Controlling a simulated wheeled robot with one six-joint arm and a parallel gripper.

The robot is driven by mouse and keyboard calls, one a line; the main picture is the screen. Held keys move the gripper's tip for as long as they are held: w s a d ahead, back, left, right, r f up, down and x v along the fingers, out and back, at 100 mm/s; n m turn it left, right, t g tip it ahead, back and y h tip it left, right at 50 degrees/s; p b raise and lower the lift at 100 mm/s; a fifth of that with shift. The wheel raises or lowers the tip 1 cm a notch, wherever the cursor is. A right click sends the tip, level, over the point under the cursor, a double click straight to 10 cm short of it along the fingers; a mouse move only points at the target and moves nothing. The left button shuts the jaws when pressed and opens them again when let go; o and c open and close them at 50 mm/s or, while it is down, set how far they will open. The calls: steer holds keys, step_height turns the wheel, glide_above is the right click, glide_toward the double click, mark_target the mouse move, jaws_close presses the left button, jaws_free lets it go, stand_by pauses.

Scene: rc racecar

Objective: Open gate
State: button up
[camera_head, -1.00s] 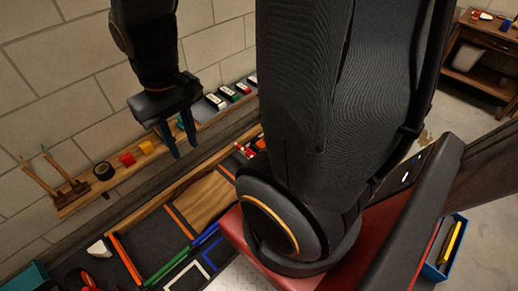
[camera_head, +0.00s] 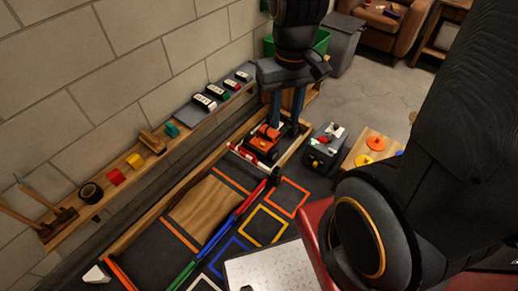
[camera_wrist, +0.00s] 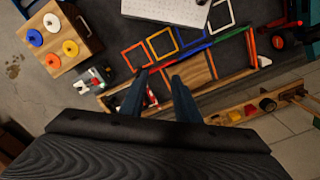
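An orange-red toy car (camera_head: 264,141) stands in a wooden-walled bay at the far end of the track. A low red-and-white bar (camera_head: 243,155), which looks like the gate, lies across the near side of the bay. My gripper (camera_head: 285,120) is over the far part of the bay, beyond the bar, pointing down; its fingers partly overlap the car in the head view. In the wrist view my gripper (camera_wrist: 157,88) has its two fingers clearly apart, with a small red-and-white part (camera_wrist: 151,97) visible between them. Nothing appears held, and contact cannot be told.
A dark box (camera_head: 325,148) with small parts stands right of the bay. A wall shelf (camera_head: 140,165) holds blocks, tape and small cars. Coloured frames (camera_head: 263,225) lie on the dark mat.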

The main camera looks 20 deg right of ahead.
steer(key=w+f+n+b, duration=0.2)
steer(key=w+f+b, duration=1.1)
steer(key=w+f, duration=0.45)
steer(key=n+t+h+b, duration=0.15)
steer(key=n+b, duration=0.35)
steer(key=b, duration=2.1)
glide_toward(247, 152)
steer(key=f+b, duration=0.1)
steer(key=f, duration=0.1)
steer(key=w+f+b, duration=0.1)
steer(key=f, duration=0.2)
steer(key=d+f+b, duration=0.1)
steer(key=f+b, duration=0.1)
steer(key=shift+w+f, duration=0.2)
jaws_close()
